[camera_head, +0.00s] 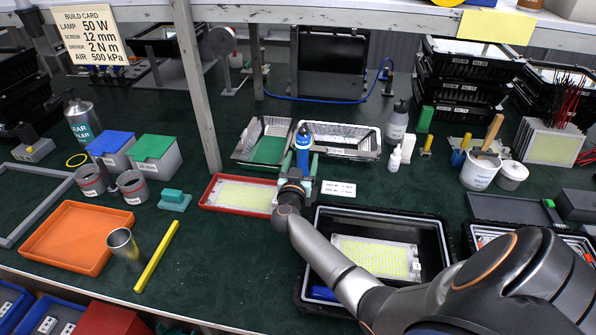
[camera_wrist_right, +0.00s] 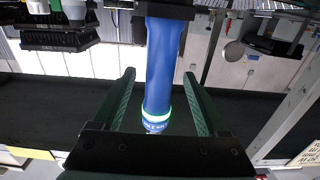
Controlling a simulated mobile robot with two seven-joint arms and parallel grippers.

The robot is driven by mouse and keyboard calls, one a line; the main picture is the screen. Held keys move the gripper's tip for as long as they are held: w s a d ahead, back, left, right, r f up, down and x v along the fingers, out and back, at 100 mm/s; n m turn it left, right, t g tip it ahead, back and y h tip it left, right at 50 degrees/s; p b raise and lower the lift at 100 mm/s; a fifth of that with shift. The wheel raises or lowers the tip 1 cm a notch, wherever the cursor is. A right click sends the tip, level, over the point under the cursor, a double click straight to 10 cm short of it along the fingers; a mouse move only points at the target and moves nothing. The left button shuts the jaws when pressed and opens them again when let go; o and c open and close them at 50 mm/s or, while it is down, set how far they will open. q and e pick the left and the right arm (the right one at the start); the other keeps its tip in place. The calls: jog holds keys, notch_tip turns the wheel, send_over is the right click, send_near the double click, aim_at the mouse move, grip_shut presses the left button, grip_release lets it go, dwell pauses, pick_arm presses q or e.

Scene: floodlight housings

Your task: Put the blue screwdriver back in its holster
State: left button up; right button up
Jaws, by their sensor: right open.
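The blue screwdriver (camera_head: 303,140) stands upright near the middle of the bench in the head view, beside the metal housings. In the right wrist view the screwdriver (camera_wrist_right: 165,65) has a lit white-green ring near one end and meets a dark collar (camera_wrist_right: 166,10) at the other. I cannot tell whether this collar is the holster. My right gripper (camera_head: 301,167) reaches the screwdriver from the front. In the wrist view the right gripper (camera_wrist_right: 160,80) is open, a finger on each side of the screwdriver, with gaps visible. My left gripper is not in view.
A red tray with an LED panel (camera_head: 238,194) lies just left of my right gripper. A black case (camera_head: 434,232) is close on the right. Two metal housings (camera_head: 346,147) stand behind. A grey post (camera_head: 196,85) rises to the left. An orange tray (camera_head: 38,247) lies at far left.

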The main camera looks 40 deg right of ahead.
jog(key=v, duration=0.8)
jog(key=shift+p, duration=0.4)
jog(key=shift+s+a, duration=0.1)
jog(key=shift+a, duration=0.05)
